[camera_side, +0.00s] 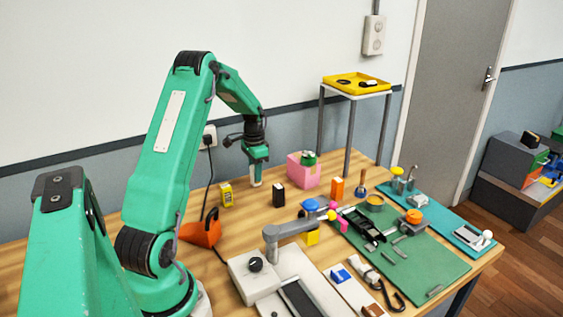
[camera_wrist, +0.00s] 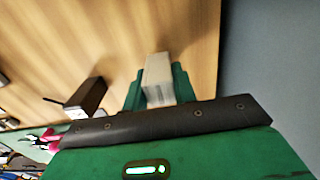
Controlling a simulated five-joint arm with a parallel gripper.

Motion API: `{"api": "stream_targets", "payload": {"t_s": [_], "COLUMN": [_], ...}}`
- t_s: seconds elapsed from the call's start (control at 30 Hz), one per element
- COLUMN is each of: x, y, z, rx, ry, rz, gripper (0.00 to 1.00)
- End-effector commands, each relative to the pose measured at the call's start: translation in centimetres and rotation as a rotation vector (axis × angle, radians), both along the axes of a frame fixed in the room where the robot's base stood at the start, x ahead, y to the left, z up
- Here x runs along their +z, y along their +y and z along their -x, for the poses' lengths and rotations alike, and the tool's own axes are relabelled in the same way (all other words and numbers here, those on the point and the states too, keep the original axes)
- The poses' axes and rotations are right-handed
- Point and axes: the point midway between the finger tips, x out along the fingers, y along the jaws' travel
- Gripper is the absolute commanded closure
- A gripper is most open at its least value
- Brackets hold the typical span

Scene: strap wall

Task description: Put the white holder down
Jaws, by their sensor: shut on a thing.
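My gripper (camera_side: 256,168) points down over the back part of the wooden table, near the wall. In the wrist view my gripper (camera_wrist: 160,92) is shut on the white holder (camera_wrist: 158,72), a pale block between its two green fingers. In the side view only a small lower part of the white holder (camera_side: 256,183) shows below the fingers. Its bottom is at or close to the table top; I cannot tell whether it touches.
A black box (camera_side: 279,195) stands just right of my gripper, also in the wrist view (camera_wrist: 88,95). A yellow box (camera_side: 226,194) stands to the left, and a pink block (camera_side: 304,170) to the right. The wall (camera_side: 230,160) is close behind. Bare wood (camera_side: 180,215) lies around.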

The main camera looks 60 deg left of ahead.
Motion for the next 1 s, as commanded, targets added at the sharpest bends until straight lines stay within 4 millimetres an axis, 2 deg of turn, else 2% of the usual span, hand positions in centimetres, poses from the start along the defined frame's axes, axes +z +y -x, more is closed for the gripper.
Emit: {"api": "stream_targets", "payload": {"t_s": [0.13, 0.57, 0.6, 0.7, 1.0], "x": [-1.11, -1.45, -1.49, -1.47, -1.42], "y": [-0.02, 0.0, -0.01, -0.01, -0.01], "z": [0.01, -0.02, -0.01, -0.01, -0.01], "rx": [0.0, 0.0, 0.0, 0.0, 0.0], "ry": [0.0, -0.001, 0.0, 0.0, 0.0], "rz": [0.0, -0.001, 0.0, 0.0, 0.0], "gripper": [0.98, 0.98, 0.69, 0.51, 0.51]}}
